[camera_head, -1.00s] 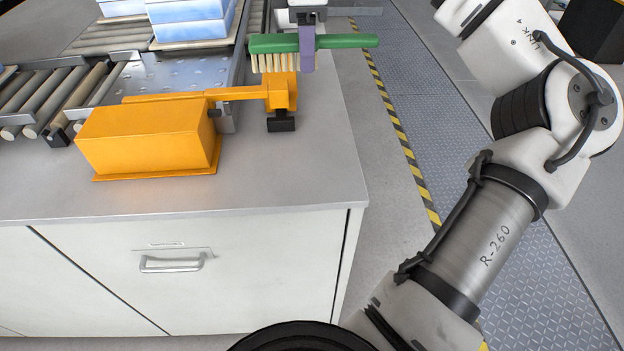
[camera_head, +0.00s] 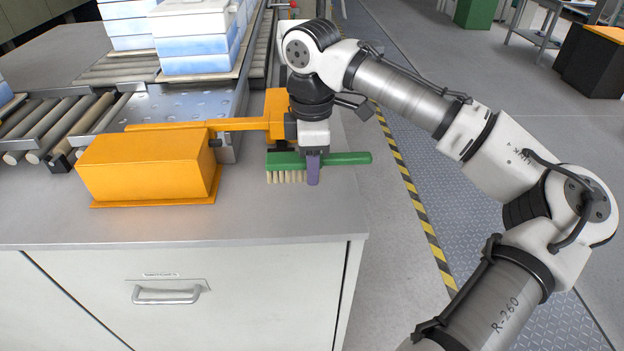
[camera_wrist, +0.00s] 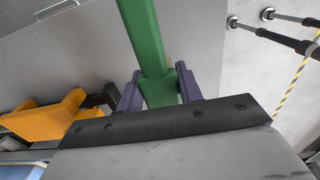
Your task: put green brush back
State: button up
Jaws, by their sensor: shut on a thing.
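The green brush (camera_head: 345,158) has a long green handle and pale bristles. In the head view it lies level, bristles down and to the left, handle end to the right, over the right part of the grey counter (camera_head: 250,222). My gripper (camera_head: 313,170), with purple fingers, is shut on the brush from above, around its middle. The wrist view also shows the green brush (camera_wrist: 146,40) between the two purple fingers (camera_wrist: 157,92). The bristles appear close to the counter top; I cannot tell whether they touch it.
An orange machine box (camera_head: 150,168) with an orange arm stands on the counter just left of the brush. Roller conveyors (camera_head: 35,125) and stacked blue-white blocks (camera_head: 195,45) are behind. The counter's front right is clear. A floor walkway with yellow-black edging (camera_head: 415,195) lies to the right.

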aim_at(312, 194)
jog(key=shift+f, duration=2.2)
jog(key=o, duration=1)
jog(key=shift+f, duration=0.1)
jog(key=shift+o, duration=0.2)
notch_tip(312, 194, up, 12)
jog(key=shift+r, duration=0.15)
